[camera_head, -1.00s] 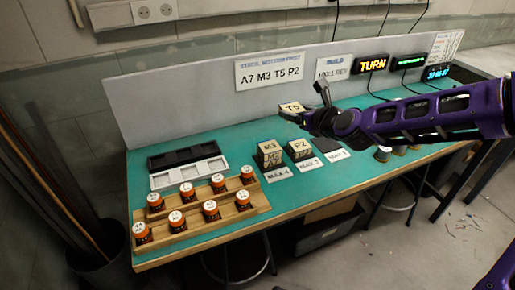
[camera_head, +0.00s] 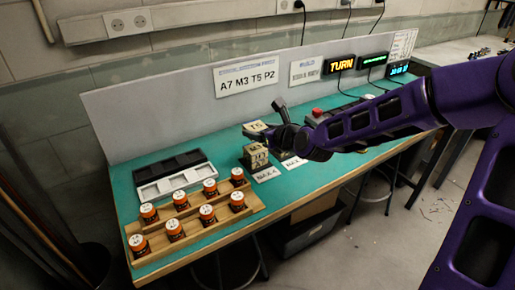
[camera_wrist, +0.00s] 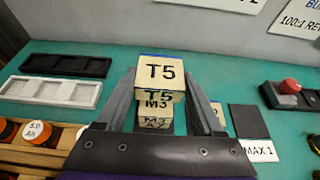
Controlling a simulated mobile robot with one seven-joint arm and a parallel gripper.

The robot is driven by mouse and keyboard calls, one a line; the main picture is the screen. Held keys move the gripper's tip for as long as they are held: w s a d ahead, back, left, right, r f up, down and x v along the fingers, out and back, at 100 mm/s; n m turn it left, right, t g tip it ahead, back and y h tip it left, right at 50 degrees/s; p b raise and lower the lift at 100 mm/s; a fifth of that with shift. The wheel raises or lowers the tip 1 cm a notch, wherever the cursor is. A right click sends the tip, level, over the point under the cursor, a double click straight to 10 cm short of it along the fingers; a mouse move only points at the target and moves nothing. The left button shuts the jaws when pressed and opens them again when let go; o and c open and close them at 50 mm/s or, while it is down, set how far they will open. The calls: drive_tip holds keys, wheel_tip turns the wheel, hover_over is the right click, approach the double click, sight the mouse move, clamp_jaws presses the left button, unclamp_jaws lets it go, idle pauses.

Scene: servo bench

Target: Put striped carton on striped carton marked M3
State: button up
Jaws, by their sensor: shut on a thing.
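The striped carton marked T5 (camera_head: 255,126) is in my gripper (camera_head: 270,127). In the wrist view, the T5 carton (camera_wrist: 160,73) sits between the two grey fingers, label up and roughly level. Directly below it is the striped carton marked M3 (camera_wrist: 157,106), which stands on another carton (camera_wrist: 156,123), apparently A7. In the head view this stack (camera_head: 255,156) is at the left of the carton places. The P2 carton (camera_wrist: 217,113) is partly hidden behind the right finger.
Orange-lidded jars stand on a wooden stepped rack (camera_head: 195,228) at the front left. A white tray (camera_head: 173,182) and a black tray (camera_head: 175,163) lie behind it. A board with the sign A7 M3 T5 P2 (camera_head: 248,79) stands behind. A red button (camera_wrist: 290,86) is at the right.

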sight(259, 151)
drive_tip(key=shift+f+b, duration=0.65)
drive_tip(key=shift+f, duration=1.65)
drive_tip(key=shift+f, duration=0.15)
drive_tip(key=o, duration=1.4)
drive_tip(key=shift+r, duration=0.25)
drive_tip(key=p+v, duration=0.4)
drive_tip(key=v, duration=0.8)
drive_tip(key=shift+f, duration=0.15)
